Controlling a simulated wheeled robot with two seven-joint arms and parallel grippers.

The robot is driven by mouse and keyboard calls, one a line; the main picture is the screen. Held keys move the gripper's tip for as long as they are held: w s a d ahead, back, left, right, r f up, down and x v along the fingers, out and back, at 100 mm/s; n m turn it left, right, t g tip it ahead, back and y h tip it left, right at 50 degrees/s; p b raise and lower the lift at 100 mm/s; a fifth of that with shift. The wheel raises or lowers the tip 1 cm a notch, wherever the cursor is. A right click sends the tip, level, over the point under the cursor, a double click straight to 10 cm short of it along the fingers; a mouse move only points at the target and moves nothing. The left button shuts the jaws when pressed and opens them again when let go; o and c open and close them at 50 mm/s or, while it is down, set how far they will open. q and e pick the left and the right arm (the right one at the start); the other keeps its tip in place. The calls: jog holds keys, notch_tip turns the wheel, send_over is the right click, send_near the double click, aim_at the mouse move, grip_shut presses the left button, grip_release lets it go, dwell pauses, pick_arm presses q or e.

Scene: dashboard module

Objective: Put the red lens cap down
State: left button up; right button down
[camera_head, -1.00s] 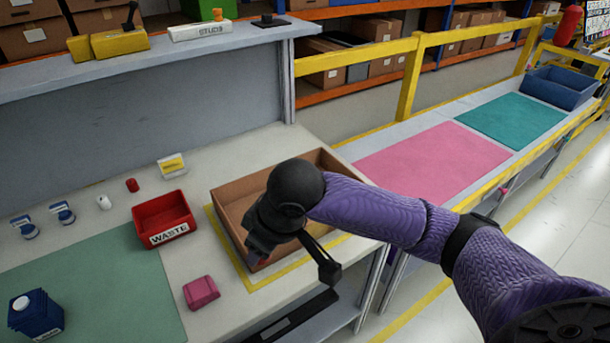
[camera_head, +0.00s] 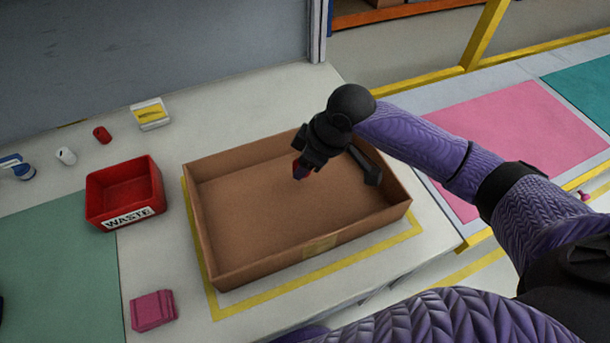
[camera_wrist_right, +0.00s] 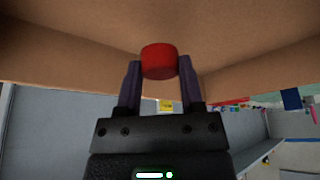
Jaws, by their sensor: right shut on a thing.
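The red lens cap (camera_wrist_right: 159,61) is a short red cylinder between the two fingertips of my right gripper in the right wrist view. My right gripper (camera_head: 300,172) is shut on it, inside the outline of the open brown cardboard box (camera_head: 262,273) in the head view. There the cap is mostly hidden by the fingers. Brown box surfaces (camera_wrist_right: 60,40) fill the top of the wrist view behind the cap. I cannot tell whether the cap touches the box. The box looks otherwise empty. My left gripper is not in view.
The red WASTE bin (camera_head: 103,212) stands left of the box. A pink block (camera_head: 153,311) lies in front of the bin. A small red cylinder (camera_head: 102,135), a white-and-yellow item (camera_head: 150,114) and a white piece (camera_head: 65,155) are behind it. A pink mat (camera_head: 520,140) lies beyond the rail at right.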

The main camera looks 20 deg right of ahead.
aim_at(305, 184)
notch_tip(305, 184, down, 4)
jog(key=shift+b, duration=0.65)
jog(key=shift+r, duration=0.15)
jog(key=shift+f, duration=0.4)
jog(key=shift+c, duration=1.1)
grip_release()
